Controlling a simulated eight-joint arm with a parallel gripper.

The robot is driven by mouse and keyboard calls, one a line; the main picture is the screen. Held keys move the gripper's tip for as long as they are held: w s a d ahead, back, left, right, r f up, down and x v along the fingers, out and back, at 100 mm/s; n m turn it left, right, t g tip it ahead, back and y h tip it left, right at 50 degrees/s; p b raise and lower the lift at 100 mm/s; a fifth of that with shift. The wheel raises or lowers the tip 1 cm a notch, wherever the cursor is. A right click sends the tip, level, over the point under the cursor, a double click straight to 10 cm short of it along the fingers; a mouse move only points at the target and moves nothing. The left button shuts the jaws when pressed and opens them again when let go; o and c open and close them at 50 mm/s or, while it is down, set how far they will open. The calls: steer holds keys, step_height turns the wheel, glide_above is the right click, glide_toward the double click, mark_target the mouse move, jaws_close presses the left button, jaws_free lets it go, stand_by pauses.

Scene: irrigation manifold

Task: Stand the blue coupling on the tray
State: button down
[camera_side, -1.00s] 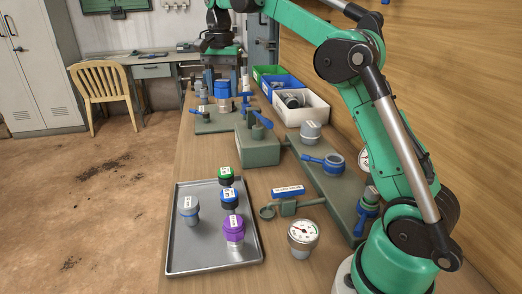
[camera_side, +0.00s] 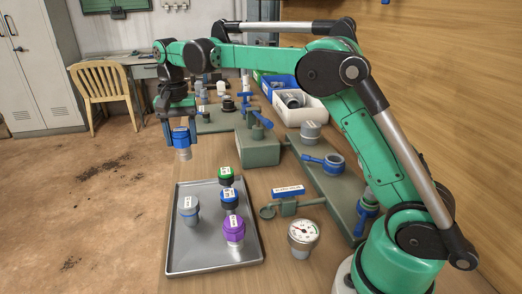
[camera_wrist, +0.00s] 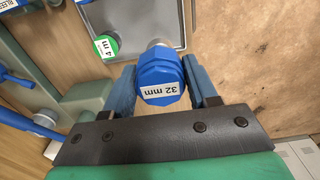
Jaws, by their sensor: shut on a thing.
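The blue coupling (camera_side: 181,138), with a grey lower end, hangs upright in my gripper (camera_side: 180,124). In the wrist view, the coupling (camera_wrist: 160,80) has a "32 mm" label and sits between the two fingers of my gripper (camera_wrist: 163,88), which is shut on it. The grey metal tray (camera_side: 205,248) lies on the bench, nearer the side camera than the coupling. The coupling is in the air near the tray's far left corner, not touching it. The tray (camera_wrist: 135,14) also shows at the top of the wrist view.
On the tray stand a green-topped part (camera_side: 226,175), a blue-topped part (camera_side: 229,198), a purple-topped part (camera_side: 234,230) and a grey part (camera_side: 189,208). The tray's front and far left areas are bare. A green block (camera_side: 257,148) stands behind the tray; a gauge (camera_side: 303,236) stands to its right.

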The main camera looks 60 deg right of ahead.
step_height(320, 180, down, 11)
stand_by(0.5)
steer(key=shift+f, duration=0.15)
steer(key=shift+c, duration=1.2)
jaws_free()
step_height(320, 180, up, 12)
steer(key=shift+s+r, duration=0.1)
steer(key=shift+r, duration=0.05)
steer(key=s+a+r+n+t, duration=0.25)
steer(key=s+n+t, duration=0.2)
steer(key=s, duration=0.55)
steer(key=s+f+n+t, duration=0.2)
steer(key=s+f+n, duration=0.2)
steer(key=s, duration=0.3)
steer(key=shift+s+f+t, duration=0.3)
steer(key=shift+f+t, duration=0.05)
